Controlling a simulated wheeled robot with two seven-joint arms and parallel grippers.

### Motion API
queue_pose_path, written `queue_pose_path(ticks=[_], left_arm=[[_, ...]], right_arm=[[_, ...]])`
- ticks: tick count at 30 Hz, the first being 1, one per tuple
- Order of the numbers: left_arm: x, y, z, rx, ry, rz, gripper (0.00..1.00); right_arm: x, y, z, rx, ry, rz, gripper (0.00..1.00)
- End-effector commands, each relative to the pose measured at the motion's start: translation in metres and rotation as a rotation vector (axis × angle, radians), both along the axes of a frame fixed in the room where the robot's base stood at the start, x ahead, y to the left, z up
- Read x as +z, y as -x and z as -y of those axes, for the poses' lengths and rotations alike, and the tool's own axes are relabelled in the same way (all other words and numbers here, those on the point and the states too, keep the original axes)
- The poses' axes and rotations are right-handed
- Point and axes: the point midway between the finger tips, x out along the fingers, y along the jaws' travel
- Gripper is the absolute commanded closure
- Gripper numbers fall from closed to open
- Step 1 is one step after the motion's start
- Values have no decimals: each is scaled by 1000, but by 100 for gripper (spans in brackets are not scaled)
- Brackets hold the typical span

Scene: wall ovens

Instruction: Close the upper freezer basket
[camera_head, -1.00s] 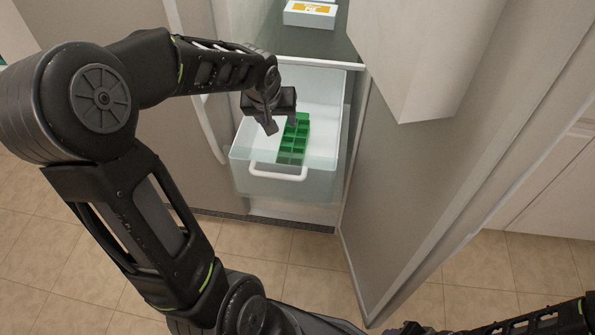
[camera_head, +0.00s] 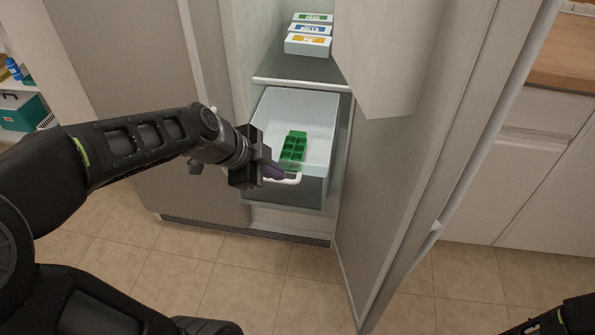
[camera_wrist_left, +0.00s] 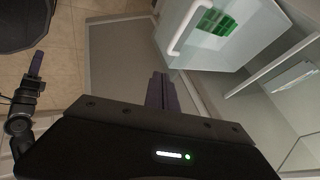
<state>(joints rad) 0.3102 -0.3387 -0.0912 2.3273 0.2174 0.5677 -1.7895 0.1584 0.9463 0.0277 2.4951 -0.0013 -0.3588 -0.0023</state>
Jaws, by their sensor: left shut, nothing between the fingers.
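The upper freezer basket (camera_head: 318,190) is a clear-white drawer pulled out below the shelf, with a white front handle (camera_head: 290,181). A green ice tray (camera_head: 293,146) lies inside it. The basket also shows in the left wrist view (camera_wrist_left: 240,55), with its handle (camera_wrist_left: 186,28). My left gripper (camera_head: 275,172) is shut and empty, with its purple fingertips by the handle's left end in the head view. In the wrist view the fingertips (camera_wrist_left: 160,78) appear apart from the handle. My right gripper (camera_wrist_left: 37,64) shows small at the left of the wrist view; its jaws are unclear.
A shelf (camera_head: 303,86) with several labelled boxes (camera_head: 308,44) is above the basket. The open freezer door (camera_head: 400,180) stands to the right, with a white bin on its inside above. A closed grey door (camera_head: 150,100) is at left. Tiled floor lies in front.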

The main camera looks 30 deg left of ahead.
Motion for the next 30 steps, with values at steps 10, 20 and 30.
queue_pose_path(ticks=[10, 20, 30], left_arm=[[-3, -2, 0, 1, 0, -1, 100], [-37, -24, 9, 1, 2, -5, 100], [-80, -66, 17, 2, 1, -2, 100]], right_arm=[[-1, 0, 0, 0, 0, 0, 64], [-9, 0, 0, -1, 0, 0, 64], [-14, 0, 0, -2, 0, -1, 64]])
